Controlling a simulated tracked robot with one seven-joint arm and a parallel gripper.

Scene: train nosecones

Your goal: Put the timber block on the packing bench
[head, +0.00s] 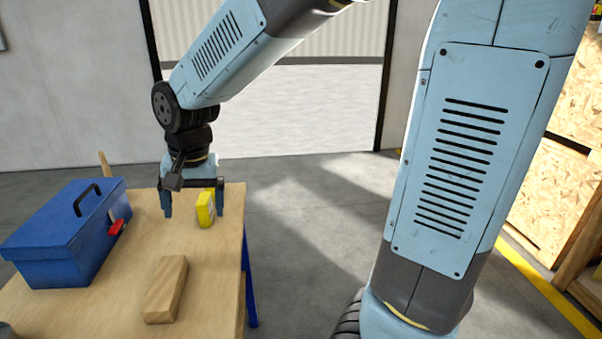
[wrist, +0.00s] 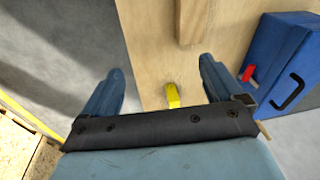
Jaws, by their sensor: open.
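The timber block (head: 166,288) lies flat on a wood-topped bench (head: 215,300) with blue legs, near its front right part. I cannot tell whether this is the packing bench. In the wrist view the timber block (wrist: 190,20) shows at the top edge, partly cut off. My gripper (head: 193,212) points down over the far end of the bench, beyond the block and apart from it. In the wrist view my gripper (wrist: 161,70) has its fingers wide apart, with nothing held between them. A small yellow object (head: 206,208) shows close to the right finger.
A blue toolbox (head: 60,250) with a dark handle and red latch stands on the left of the bench. The yellow object (wrist: 172,95) sits near the bench edge in the wrist view. Wooden crates (head: 550,200) stand at the right. Open floor (head: 310,220) lies right of the bench.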

